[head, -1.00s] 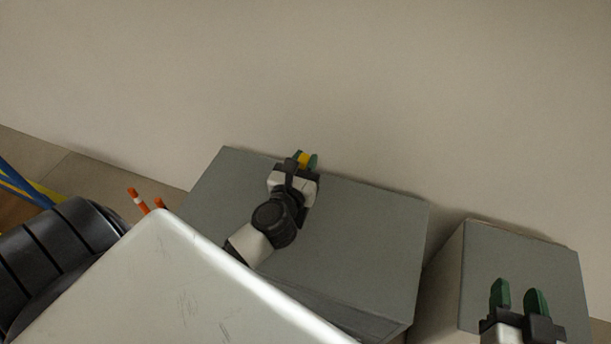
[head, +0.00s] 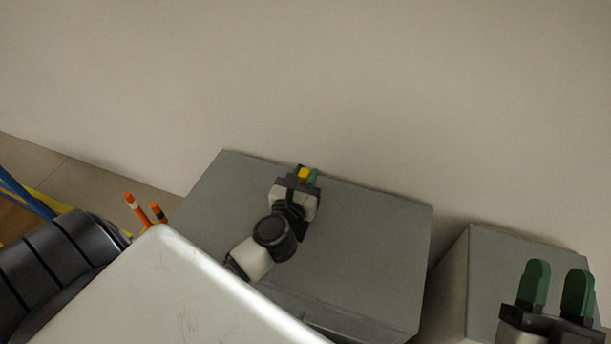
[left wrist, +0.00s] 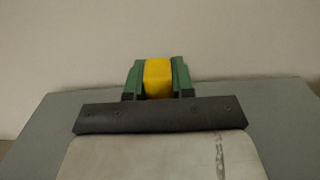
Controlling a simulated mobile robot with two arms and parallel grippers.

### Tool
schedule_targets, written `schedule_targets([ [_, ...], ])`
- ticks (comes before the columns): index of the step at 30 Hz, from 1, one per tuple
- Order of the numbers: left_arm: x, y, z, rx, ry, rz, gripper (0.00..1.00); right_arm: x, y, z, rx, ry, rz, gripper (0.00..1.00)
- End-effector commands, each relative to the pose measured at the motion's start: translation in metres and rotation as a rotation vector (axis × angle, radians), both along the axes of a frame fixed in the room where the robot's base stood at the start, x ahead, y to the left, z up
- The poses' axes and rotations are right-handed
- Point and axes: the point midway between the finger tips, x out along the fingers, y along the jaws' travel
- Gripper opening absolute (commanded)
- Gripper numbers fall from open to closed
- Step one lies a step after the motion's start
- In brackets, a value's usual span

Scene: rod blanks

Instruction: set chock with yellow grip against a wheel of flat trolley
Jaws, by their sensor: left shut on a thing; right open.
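My left gripper (head: 305,177) is over the far edge of a grey box top, close to the wall. Its green fingers are shut on a yellow grip (head: 303,173). In the left wrist view the yellow grip (left wrist: 158,78) sits between the two green fingers (left wrist: 158,80). The rest of the chock is hidden behind the gripper. My right gripper (head: 556,288) is open and empty, in front of a second grey box at lower right. I cannot make out the flat trolley or its wheels in these views.
A large grey box (head: 370,240) stands against the pale wall (head: 350,80). A smaller grey box (head: 485,255) stands to its right, with a narrow gap between. Orange posts (head: 135,208) and blue and yellow bars (head: 25,197) show at the left.

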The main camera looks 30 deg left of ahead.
Motion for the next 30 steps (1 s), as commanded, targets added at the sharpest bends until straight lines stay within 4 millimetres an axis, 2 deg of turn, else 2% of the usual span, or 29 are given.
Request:
schedule_targets([
  [6, 0.000, 0.000, -0.002, 0.000, -0.001, 0.000, 0.00, -0.002, 0.000, 0.003, 0.010, -0.035, 0.001, 0.43],
  [7, 0.000, 0.000, -0.003, 0.000, 0.000, 0.000, 0.25, -0.003, 0.000, 0.004, 0.012, -0.041, 0.003, 0.43],
  [12, 0.000, 0.000, -0.002, 0.000, 0.000, 0.000, 0.49, -0.003, 0.000, 0.004, 0.011, -0.037, 0.003, 0.43],
  [24, -0.002, -0.001, 0.001, 0.000, 0.001, 0.000, 0.49, 0.001, 0.000, 0.000, -0.003, 0.010, -0.001, 0.43],
  [30, -0.043, -0.010, -0.002, -0.002, 0.005, 0.000, 0.49, 0.002, 0.000, -0.003, -0.006, 0.023, -0.002, 0.43],
])
